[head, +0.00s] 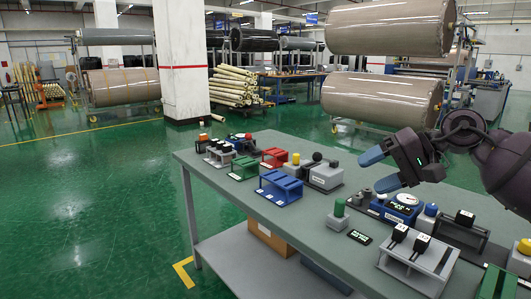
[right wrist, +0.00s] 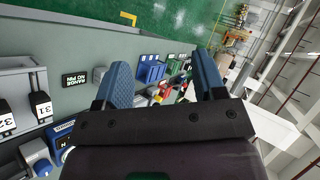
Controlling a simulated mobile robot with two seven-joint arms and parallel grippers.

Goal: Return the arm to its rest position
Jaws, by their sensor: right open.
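My right gripper (head: 381,169) comes in from the right in the head view and hangs above the grey workbench (head: 330,220). Its two blue fingers are apart, with nothing between them. In the right wrist view the open right gripper (right wrist: 165,85) shows both blue fingers, with bench items beyond them. My left arm is not in view.
The bench holds a blue rack (head: 281,188), a red rack (head: 274,157), a round-dial device (head: 405,203), and a grey rack (head: 418,258) with black tagged items. A green-topped block (head: 339,212) stands near the front edge. Large wrapped rolls (head: 381,98) are behind. Green floor is clear at left.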

